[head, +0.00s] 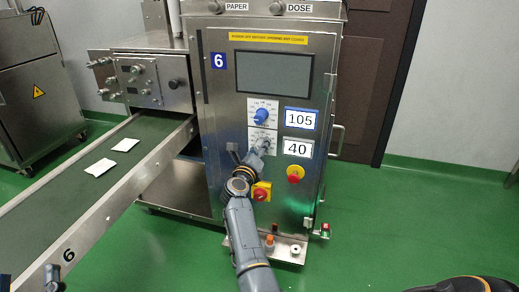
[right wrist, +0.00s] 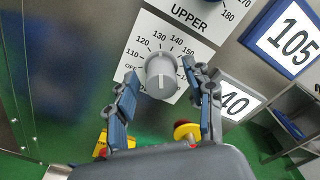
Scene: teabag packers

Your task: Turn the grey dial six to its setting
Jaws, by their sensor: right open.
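The grey dial (right wrist: 161,76) sits on a white scale plate on the front of machine 6, below the blue dial (head: 261,116). In the head view the grey dial (head: 264,141) is partly covered by my right gripper (head: 254,152). In the right wrist view my right gripper (right wrist: 165,84) is open, with one finger on each side of the grey dial. I see gaps between the fingers and the dial; no contact shows. A pale line marks the dial face. A card reading 40 (head: 298,149) is beside it.
A card reading 105 (head: 300,118) is beside the blue dial. A red knob on yellow (head: 261,191) and a red-and-yellow button (head: 296,173) are below. A conveyor (head: 65,205) with two white packets is at the left. Green floor is clear at the right.

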